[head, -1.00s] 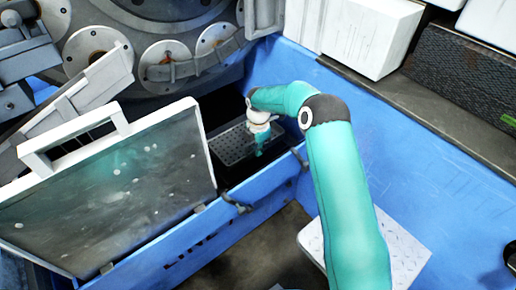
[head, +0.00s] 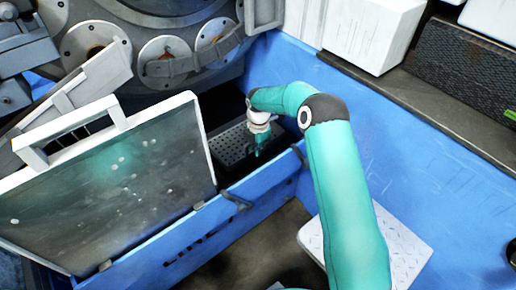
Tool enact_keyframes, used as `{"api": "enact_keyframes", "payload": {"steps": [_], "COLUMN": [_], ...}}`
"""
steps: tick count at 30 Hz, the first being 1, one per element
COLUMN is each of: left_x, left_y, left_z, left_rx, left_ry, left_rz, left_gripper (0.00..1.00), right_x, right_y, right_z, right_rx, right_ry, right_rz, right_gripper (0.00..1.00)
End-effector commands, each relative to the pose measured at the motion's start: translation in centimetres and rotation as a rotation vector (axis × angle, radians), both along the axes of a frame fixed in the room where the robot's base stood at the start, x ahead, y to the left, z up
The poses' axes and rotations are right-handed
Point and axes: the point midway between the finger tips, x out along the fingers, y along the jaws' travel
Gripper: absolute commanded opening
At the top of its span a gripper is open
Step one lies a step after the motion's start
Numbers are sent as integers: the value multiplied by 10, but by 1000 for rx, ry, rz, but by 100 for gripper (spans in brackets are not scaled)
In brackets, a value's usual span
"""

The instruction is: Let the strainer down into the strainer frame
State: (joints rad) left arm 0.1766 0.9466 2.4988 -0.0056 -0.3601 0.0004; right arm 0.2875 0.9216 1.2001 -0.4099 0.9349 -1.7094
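The strainer (head: 232,146), a dark grey plate with rows of small holes, shows inside the blue tank (head: 262,178). My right gripper (head: 259,152) points down at the strainer's right end. It is small in the view, and I cannot tell whether its fingers are closed on the strainer or only close to it. I cannot make out the strainer frame, as the tank's inside around the plate is dark and partly hidden by the front wall. My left gripper is not in view.
A grey lid (head: 110,185) with a white handle stands tilted at the tank's left. Large round machine parts (head: 165,58) rise behind. Blue walls bound the right side. A white tread plate (head: 400,250) lies outside the tank, beside my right arm.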

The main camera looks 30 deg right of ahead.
Motion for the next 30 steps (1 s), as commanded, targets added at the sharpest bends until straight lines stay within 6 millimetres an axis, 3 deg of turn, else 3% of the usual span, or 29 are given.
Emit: {"api": "enact_keyframes", "payload": {"steps": [30], "left_x": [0], "left_y": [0], "left_z": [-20], "left_rx": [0], "left_ry": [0], "left_rz": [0], "left_gripper": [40], "right_x": [1], "right_y": [0], "right_z": [-31], "right_rx": [-1], "right_ry": [-3], "right_rz": [-1], "right_gripper": [0]}}
